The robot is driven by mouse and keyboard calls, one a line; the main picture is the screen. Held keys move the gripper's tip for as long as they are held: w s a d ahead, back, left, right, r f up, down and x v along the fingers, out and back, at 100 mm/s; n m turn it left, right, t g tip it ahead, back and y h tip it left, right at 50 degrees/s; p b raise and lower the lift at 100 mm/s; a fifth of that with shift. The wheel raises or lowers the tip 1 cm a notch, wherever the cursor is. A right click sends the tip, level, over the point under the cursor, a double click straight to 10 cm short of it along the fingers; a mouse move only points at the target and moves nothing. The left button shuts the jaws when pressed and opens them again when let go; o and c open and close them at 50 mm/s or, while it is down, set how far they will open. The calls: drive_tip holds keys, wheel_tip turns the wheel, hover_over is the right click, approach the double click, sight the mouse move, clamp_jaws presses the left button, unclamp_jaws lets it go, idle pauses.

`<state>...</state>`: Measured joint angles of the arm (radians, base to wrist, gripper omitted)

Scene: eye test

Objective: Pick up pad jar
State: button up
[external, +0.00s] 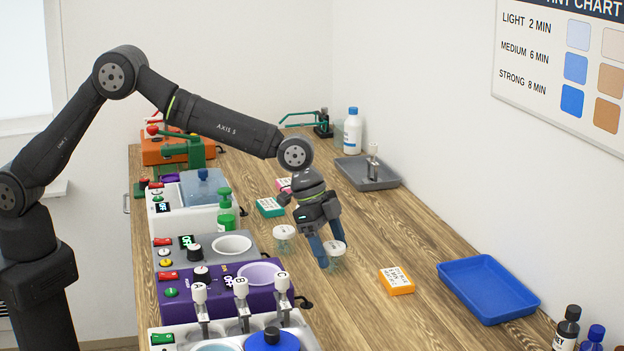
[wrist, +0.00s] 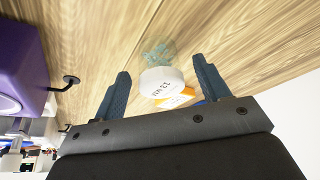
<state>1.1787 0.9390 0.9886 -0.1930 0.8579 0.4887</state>
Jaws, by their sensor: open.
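Two small clear jars with white lids stand on the wooden bench. One jar (external: 336,247) is at my gripper (external: 329,257), partly hidden by its blue fingers. The other jar (external: 284,232) stands a little to the left. In the wrist view, a white-lidded jar (wrist: 161,80) with a printed lid and teal contents shows between the two fingers of my gripper (wrist: 160,67). The fingers are apart, with a gap on each side of the lid. I cannot tell from the labels which jar is the pad jar.
An orange box (external: 396,281) and a blue tray (external: 487,288) lie to the right. A purple unit (external: 235,294) and a grey unit (external: 203,258) line the left. A green pump bottle (external: 226,213) and a teal box (external: 269,207) stand behind. The bench right of the gripper is mostly clear.

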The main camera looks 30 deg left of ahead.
drive_tip(key=shift+x, duration=1.1)
drive_tip(key=c, duration=1.1)
drive_tip(key=shift+o, duration=0.2)
